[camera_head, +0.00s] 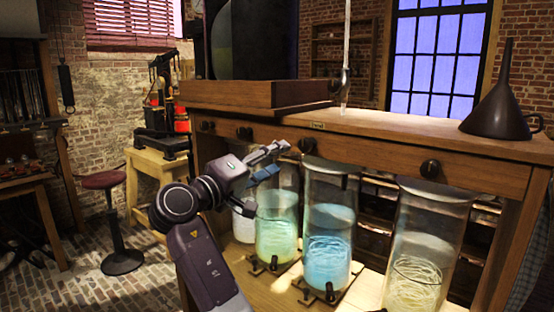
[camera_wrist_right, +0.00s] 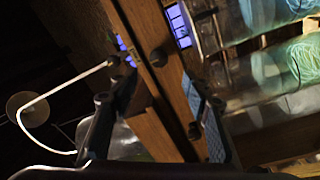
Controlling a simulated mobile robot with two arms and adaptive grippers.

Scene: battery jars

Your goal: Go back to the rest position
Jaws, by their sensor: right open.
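My right gripper (camera_head: 274,161) is open and empty, raised in front of the bench's front rail and above the left jars. In the right wrist view, its two dark fingers (camera_wrist_right: 160,85) stand apart with nothing between them. Glass jars stand on the low shelf: one with green liquid (camera_head: 277,228), one with blue liquid (camera_head: 329,238), one with pale yellow coils (camera_head: 418,270), and a pale one (camera_head: 244,222) partly hidden behind my arm. Jars also show, turned sideways, at the right of the right wrist view (camera_wrist_right: 262,68). My left gripper is not in view.
The wooden bench (camera_head: 400,135) with round dark knobs runs close behind the gripper. A dark funnel (camera_head: 502,112) stands on its right end, and a wooden box (camera_head: 255,95) on its left. A stool (camera_head: 120,225) stands at left, with open brick floor around it.

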